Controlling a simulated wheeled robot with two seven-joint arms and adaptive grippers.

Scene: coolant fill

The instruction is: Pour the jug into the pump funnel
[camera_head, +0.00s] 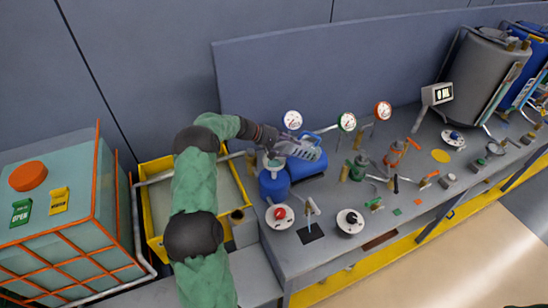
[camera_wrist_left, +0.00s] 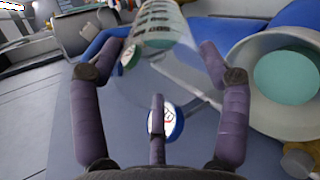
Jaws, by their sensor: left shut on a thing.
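My left gripper (camera_head: 288,146) is shut on a clear jug (camera_head: 308,151) with dark markings and holds it above the bench, tipped over on its side. In the left wrist view the jug (camera_wrist_left: 158,24) lies between the two fingertips, and its far end is cut off by the frame edge. The pump funnel (camera_wrist_left: 240,75) is a wide pale bowl with teal liquid in it, right of the gripper. In the head view the funnel (camera_head: 272,161) sits on a blue body, partly behind my gripper. I cannot tell whether liquid is flowing. My right gripper is not in view.
A blue can (camera_head: 273,186) and several dial gauges (camera_head: 347,122) stand close by. Valves and small tools lie along the bench to the right. A yellow-rimmed tray (camera_head: 154,225) and a teal tank (camera_head: 60,215) are at the left.

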